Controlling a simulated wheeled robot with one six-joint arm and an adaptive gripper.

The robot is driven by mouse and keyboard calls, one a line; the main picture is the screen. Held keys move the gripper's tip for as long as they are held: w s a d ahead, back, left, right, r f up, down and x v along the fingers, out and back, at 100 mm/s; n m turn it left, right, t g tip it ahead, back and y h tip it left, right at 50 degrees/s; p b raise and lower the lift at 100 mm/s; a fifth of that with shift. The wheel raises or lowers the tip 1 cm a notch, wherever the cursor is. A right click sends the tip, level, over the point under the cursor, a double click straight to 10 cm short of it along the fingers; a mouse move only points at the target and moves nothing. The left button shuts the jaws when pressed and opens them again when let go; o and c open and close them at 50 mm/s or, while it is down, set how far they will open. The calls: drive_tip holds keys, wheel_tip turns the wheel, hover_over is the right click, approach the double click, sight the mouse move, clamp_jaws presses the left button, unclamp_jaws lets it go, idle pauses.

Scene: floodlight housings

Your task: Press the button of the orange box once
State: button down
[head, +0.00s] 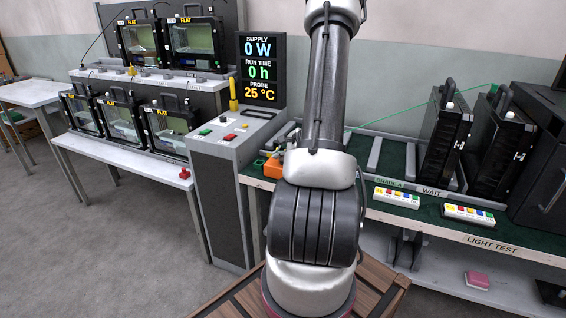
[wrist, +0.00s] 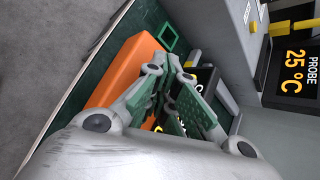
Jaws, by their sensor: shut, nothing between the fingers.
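The orange box (head: 273,168) sits on the green-topped bench just left of my arm in the head view. In the wrist view the orange box (wrist: 118,72) lies slantwise, left of my fingers. My gripper (wrist: 172,78) is shut and empty, with its fingertips close beside or over the box's right edge. I cannot tell whether they touch it. The box's button does not show clearly; my fingers cover that area. In the head view my arm hides most of the gripper.
A grey console (head: 228,135) with buttons and a yellow probe stands left of the box, under the black display (head: 262,70). Black floodlight housings (head: 445,135) stand on the bench at right. Button strips (head: 396,197) lie along its front edge. A green square outline (wrist: 169,38) is beside the box.

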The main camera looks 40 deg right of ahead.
sight(281, 163)
drive_tip(key=shift+r, duration=0.8)
drive_tip(key=shift+r, duration=2.5)
